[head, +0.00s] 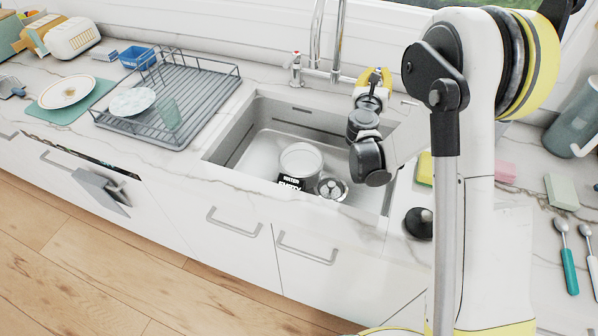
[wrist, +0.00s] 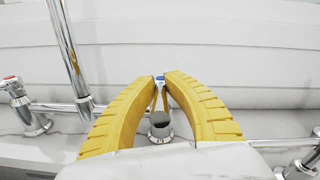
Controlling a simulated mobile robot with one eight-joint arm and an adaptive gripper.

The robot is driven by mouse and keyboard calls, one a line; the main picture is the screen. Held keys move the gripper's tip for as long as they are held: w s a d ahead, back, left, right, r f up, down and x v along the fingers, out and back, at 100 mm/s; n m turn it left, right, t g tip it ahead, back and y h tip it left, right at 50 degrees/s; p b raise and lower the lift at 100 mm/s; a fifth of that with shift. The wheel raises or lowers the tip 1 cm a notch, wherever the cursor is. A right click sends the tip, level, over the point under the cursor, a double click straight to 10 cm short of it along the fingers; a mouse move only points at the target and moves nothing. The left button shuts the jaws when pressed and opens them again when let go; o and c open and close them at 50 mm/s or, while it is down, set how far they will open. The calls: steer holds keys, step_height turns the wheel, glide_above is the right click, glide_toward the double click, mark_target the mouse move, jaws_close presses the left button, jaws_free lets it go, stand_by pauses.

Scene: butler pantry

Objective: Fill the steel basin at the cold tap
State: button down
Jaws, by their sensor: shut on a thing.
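The steel basin (head: 300,158) stands upright in the sink (head: 255,145). A black label in front of it reads "WATER" and "EMPTY". The chrome mixer has a tall spout (head: 338,40), which also shows in the wrist view (wrist: 70,48); its outlet is hard to make out. The cold tap handle, with a blue cap (wrist: 159,78), lies between the yellow fingertips of my gripper (wrist: 161,84), which is shut on it. In the head view my gripper (head: 376,77) is behind the sink, right of the spout. I cannot tell whether water runs.
The other tap (head: 296,62) is left of the spout. A dish rack (head: 190,88) with a plate stands left of the sink. A yellow sponge (head: 424,169) lies to its right. A black knob-like thing (head: 418,223) is near the right front.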

steer(key=shift+d+n+t+y+b, duration=0.2)
steer(key=shift+n+t+y+b, duration=0.15)
steer(key=shift+n+y, duration=0.75)
stand_by(2.0)
steer(key=shift+a+m+h, duration=0.2)
steer(key=shift+m+h, duration=0.2)
steer(key=shift+m, duration=0.2)
steer(key=shift+m+h+b, duration=0.35)
steer(key=shift+m+h, duration=0.05)
steer(key=shift+h, duration=0.2)
steer(key=c, duration=1.5)
jaws_free()
steer(key=shift+w, duration=0.1)
steer(key=shift+o, duration=0.2)
